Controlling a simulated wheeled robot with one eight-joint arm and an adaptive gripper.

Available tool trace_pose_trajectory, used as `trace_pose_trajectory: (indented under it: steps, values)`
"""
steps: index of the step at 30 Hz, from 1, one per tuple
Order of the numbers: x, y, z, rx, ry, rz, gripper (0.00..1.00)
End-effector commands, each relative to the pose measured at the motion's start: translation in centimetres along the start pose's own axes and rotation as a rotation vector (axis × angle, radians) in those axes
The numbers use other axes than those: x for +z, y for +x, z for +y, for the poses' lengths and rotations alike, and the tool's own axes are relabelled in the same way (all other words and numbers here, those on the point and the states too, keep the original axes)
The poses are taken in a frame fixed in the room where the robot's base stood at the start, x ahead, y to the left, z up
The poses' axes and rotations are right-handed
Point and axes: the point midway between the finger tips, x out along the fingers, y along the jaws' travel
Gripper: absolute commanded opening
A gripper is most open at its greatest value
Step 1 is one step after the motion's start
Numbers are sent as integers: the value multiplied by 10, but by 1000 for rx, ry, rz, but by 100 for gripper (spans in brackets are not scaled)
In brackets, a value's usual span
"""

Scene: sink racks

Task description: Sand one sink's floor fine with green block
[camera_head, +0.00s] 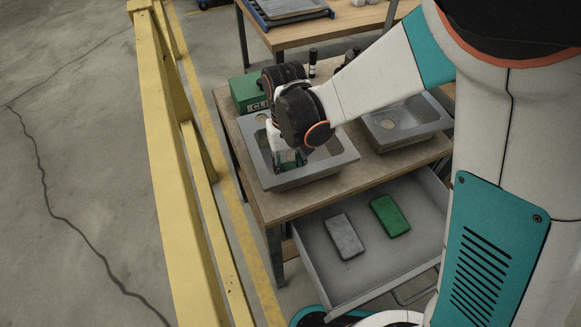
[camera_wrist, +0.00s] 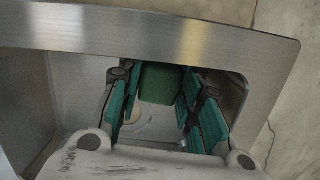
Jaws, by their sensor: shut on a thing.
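My gripper (camera_head: 288,158) reaches down into the left sink (camera_head: 325,166), a grey metal basin on the wooden bench. In the wrist view the teal fingers of my gripper (camera_wrist: 162,100) are shut on a green block (camera_wrist: 161,82), inside the sink walls (camera_wrist: 225,42). Part of the round drain shows below and left of the block. I cannot tell whether the block touches the sink floor. The right sink (camera_head: 444,122) sits beside it, empty apart from its drain opening. A second green block (camera_head: 390,215) and a grey block (camera_head: 344,236) lie in the open drawer.
The drawer (camera_head: 380,272) stands pulled out below the bench (camera_head: 228,128). A green box (camera_head: 246,92) with partly hidden lettering and dark bottles (camera_head: 313,62) stand behind the sinks. A yellow rail (camera_head: 165,150) runs along the left. Another table (camera_head: 300,32) stands behind.

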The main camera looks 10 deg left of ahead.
Motion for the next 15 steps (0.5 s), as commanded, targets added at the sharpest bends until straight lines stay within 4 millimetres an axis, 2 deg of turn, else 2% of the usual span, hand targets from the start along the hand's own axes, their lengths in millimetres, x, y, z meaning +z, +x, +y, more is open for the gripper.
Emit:
trace_pose_trajectory:
  steps: [15]
  values:
    - [7,-47,0,0,0,0,14]
